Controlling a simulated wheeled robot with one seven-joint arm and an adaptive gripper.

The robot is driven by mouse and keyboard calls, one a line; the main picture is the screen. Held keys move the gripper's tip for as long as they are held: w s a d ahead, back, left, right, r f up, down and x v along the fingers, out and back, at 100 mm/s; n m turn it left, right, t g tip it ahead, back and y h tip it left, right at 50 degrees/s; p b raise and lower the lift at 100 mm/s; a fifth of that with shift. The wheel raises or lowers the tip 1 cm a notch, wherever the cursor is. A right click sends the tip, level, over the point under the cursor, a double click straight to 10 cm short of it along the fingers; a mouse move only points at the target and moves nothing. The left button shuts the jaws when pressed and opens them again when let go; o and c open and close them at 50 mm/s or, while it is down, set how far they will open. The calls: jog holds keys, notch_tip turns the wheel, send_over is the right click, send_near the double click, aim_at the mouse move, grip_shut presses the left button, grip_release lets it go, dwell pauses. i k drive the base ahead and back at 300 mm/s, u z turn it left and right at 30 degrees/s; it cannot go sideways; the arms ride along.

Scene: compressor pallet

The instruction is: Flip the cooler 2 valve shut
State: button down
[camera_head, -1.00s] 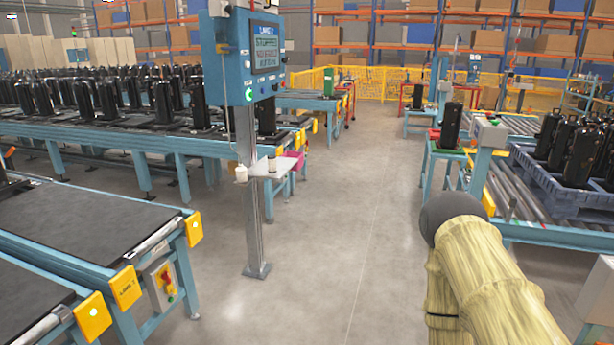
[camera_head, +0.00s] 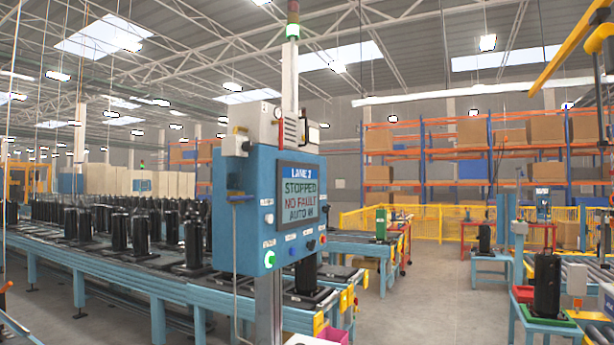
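I cannot pick out a valve marked cooler 2. A blue control box (camera_head: 270,205) labelled LANE 2 stands on a grey post at the centre. Its screen (camera_head: 300,199) reads STOPPED, NO FAULT, and the last line looks like AUTO IN. A small blue lever-like part (camera_head: 238,197) sits on the box's left side, with a thin line hanging below it; I cannot tell what it is. A pale unit with a gauge (camera_head: 292,130) is on top of the box. My gripper is not in view.
A conveyor with many black cylinders (camera_head: 118,232) runs behind the box on the left. A black cylinder (camera_head: 546,285) stands on a green-topped stand at the right. Yellow fencing (camera_head: 440,222) and orange racks with cartons lie behind. Clear floor (camera_head: 430,300) shows right of the post.

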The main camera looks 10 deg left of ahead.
aim_at(281, 134)
jog(key=u, duration=0.1)
jog(key=i, duration=1.45)
jog(key=u, duration=0.1)
